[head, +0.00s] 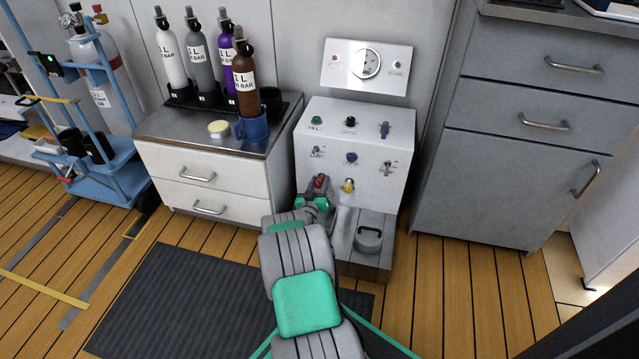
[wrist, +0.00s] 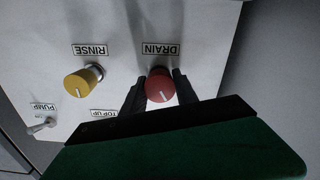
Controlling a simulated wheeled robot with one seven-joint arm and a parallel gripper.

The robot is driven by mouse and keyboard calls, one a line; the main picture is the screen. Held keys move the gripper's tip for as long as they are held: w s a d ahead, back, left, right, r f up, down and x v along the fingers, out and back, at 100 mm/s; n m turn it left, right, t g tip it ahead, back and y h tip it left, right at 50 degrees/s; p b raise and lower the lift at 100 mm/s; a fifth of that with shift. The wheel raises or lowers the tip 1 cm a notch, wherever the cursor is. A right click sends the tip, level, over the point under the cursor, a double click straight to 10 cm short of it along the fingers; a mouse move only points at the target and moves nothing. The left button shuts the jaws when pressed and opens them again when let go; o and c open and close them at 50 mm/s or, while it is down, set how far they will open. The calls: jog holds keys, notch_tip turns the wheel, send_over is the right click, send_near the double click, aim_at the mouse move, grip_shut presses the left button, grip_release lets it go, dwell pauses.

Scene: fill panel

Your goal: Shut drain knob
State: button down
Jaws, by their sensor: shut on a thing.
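The drain knob (wrist: 160,88) is red with a white pointer line and sits under the DRAIN label in the wrist view, where the picture is upside down. My gripper (wrist: 158,92) has one dark finger on each side of the knob and is shut on it. In the head view the red knob (head: 320,182) shows at the low front left of the white panel (head: 356,130), with my gripper (head: 316,196) at it. My arm comes up from below and hides part of the panel's lower left.
A yellow RINSE knob (head: 348,185) sits close beside the drain knob. Toggle switches and a blue knob (head: 351,158) are above. A white drawer cabinet (head: 222,180) with bottles stands left.

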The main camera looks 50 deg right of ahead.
jog(key=m, duration=0.5)
jog(key=shift+s+m, duration=0.1)
jog(key=shift+m, duration=0.3)
dwell(0.4)
jog(key=c, duration=1)
grip_release()
jog(key=p+v, duration=0.3)
jog(key=v, duration=0.4)
jog(key=shift+s+a, duration=0.2)
jog(key=shift+a, duration=0.15)
